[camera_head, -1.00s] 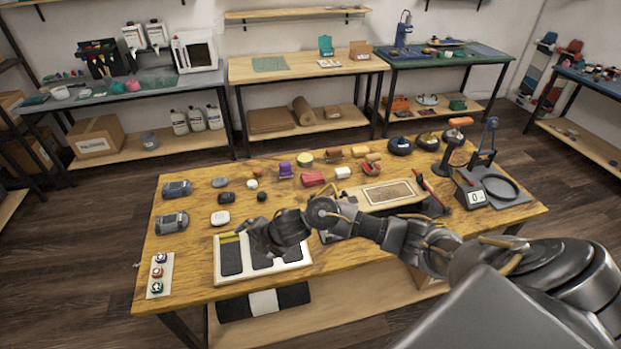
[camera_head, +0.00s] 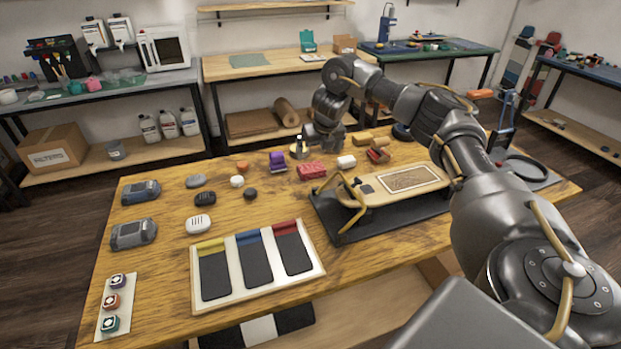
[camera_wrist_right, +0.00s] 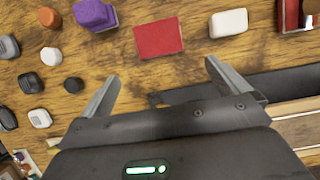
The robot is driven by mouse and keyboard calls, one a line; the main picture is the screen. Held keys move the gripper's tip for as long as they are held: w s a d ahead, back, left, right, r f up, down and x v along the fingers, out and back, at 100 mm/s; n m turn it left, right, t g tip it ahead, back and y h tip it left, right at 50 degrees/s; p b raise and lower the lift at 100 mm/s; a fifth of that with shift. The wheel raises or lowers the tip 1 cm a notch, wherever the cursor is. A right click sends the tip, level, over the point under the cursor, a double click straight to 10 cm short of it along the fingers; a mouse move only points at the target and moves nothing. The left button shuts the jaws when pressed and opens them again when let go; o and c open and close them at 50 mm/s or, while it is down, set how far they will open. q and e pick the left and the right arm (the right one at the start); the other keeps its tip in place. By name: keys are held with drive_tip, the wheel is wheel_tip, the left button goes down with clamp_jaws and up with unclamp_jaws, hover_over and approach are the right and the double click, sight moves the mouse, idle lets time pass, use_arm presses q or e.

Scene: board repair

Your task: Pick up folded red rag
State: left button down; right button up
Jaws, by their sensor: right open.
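The folded red rag (camera_head: 311,171) lies flat on the wooden table, between a purple object (camera_head: 278,161) and a white block (camera_head: 346,161). In the right wrist view the red rag (camera_wrist_right: 158,38) is a plain rectangle just beyond the fingertips. My right gripper (camera_head: 304,150) shows small and dark in the head view. In the right wrist view my right gripper (camera_wrist_right: 162,70) is open, its two fingers spread with nothing between them, and the rag lies ahead of the gap. My left gripper is in neither view.
A tray (camera_head: 318,264) with dark panels stands at the table's front. A board in a black-based holder (camera_head: 350,226) stands to the right of the rag. Several small black, white and grey items lie to the left. Bare table surrounds the rag's front.

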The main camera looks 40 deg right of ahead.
sight(313, 170)
drive_tip(key=x, duration=1)
drive_tip(key=shift+w+f, duration=0.2)
drive_tip(key=shift+f, duration=0.15)
drive_tip(key=c, duration=0.9)
